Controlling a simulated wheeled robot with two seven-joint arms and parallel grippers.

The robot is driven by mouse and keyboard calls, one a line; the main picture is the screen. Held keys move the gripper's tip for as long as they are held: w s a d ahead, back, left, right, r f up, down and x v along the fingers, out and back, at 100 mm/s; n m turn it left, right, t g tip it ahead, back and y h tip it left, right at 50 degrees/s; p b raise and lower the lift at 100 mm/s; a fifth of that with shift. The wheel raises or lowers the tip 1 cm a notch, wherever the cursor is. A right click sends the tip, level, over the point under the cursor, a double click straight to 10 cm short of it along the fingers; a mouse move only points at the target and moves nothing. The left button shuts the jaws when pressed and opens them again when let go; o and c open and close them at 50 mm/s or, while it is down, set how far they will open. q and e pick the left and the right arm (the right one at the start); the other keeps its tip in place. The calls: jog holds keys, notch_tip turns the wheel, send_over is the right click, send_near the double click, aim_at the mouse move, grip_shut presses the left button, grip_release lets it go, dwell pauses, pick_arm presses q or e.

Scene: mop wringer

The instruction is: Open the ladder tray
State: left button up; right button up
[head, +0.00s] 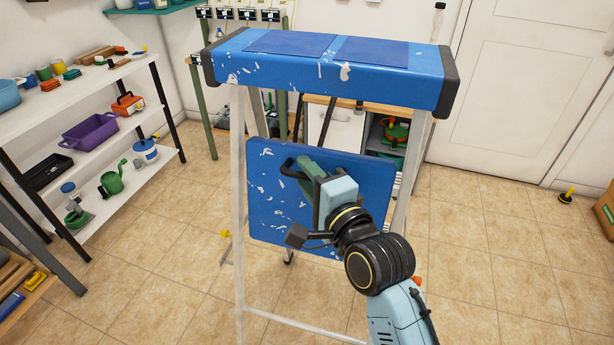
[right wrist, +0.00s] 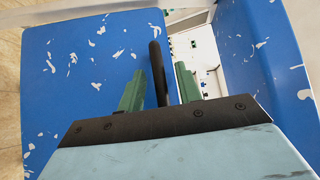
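The ladder tray (head: 268,205) is a blue panel with white paint flecks, hanging steeply between the ladder's legs below the ladder's blue top (head: 290,75). A black handle (head: 287,166) stands out from its face. My right gripper (head: 303,170) is in front of the tray at this handle. In the right wrist view, the black handle (right wrist: 157,72) passes between the green fingers of my right gripper (right wrist: 160,88). The fingers are apart, with a gap showing on both sides of the handle. The blue tray (right wrist: 85,95) fills the left of that view. My left gripper is not in view.
Pale ladder legs (head: 238,200) stand on both sides of the tray. A white shelf (head: 115,140) with tools and tubs stands at left. A workbench is behind the ladder. A white door (head: 520,80) is at the back right. The tiled floor at right is mostly clear.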

jog(key=shift+w+a, duration=0.15)
jog(key=shift+w, duration=0.15)
grip_shut()
jog(key=shift+s, duration=0.1)
